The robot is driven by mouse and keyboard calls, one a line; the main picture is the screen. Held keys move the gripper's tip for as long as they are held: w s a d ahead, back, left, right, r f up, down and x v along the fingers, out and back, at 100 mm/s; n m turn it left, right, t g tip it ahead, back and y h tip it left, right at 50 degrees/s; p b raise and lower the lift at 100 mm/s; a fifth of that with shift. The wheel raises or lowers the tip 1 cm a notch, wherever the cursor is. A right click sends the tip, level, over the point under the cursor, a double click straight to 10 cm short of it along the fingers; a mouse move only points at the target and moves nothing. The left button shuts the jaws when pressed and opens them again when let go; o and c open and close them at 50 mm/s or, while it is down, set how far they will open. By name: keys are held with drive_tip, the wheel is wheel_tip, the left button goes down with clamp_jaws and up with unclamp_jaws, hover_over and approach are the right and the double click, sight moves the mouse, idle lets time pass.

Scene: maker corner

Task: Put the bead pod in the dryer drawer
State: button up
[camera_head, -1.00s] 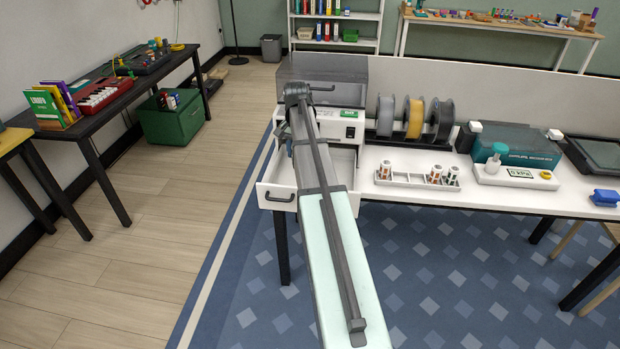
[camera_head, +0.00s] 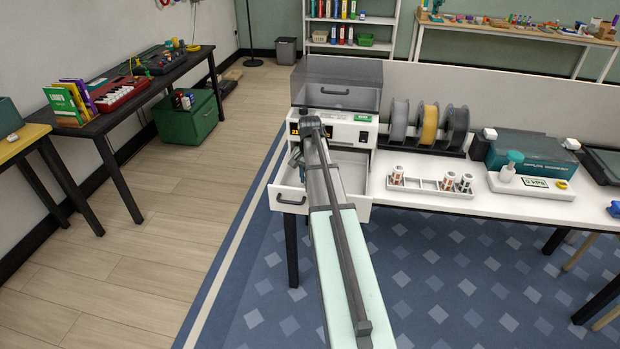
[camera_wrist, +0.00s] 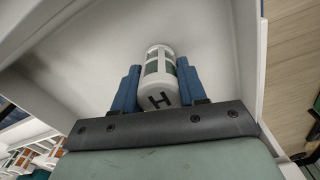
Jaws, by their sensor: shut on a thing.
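My gripper (camera_wrist: 158,82) has blue fingers, shut on the bead pod (camera_wrist: 160,58) from both sides. The pod is a white cylinder with green windows and a black letter H. White drawer walls surround it in the wrist view; I cannot tell whether it touches the drawer floor. In the head view the dryer drawer (camera_head: 290,200) is pulled open below the dryer (camera_head: 362,134). My arm covers much of the drawer there. My gripper (camera_head: 296,160) shows only as a bit of blue at the drawer's left side, and the held pod is hidden.
A white rack (camera_head: 430,187) with several other pods stands right of the drawer. Filament spools (camera_head: 430,124) stand behind it. A teal machine (camera_head: 530,155) and a white scale (camera_head: 530,184) with a bottle are farther right. Open floor lies left of the drawer.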

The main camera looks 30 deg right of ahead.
drive_tip(key=shift+f, duration=0.1)
drive_tip(key=o, duration=1.1)
drive_tip(key=shift+c, duration=0.2)
wheel_tip(320, 180, up, 12)
drive_tip(key=shift+r, duration=0.15)
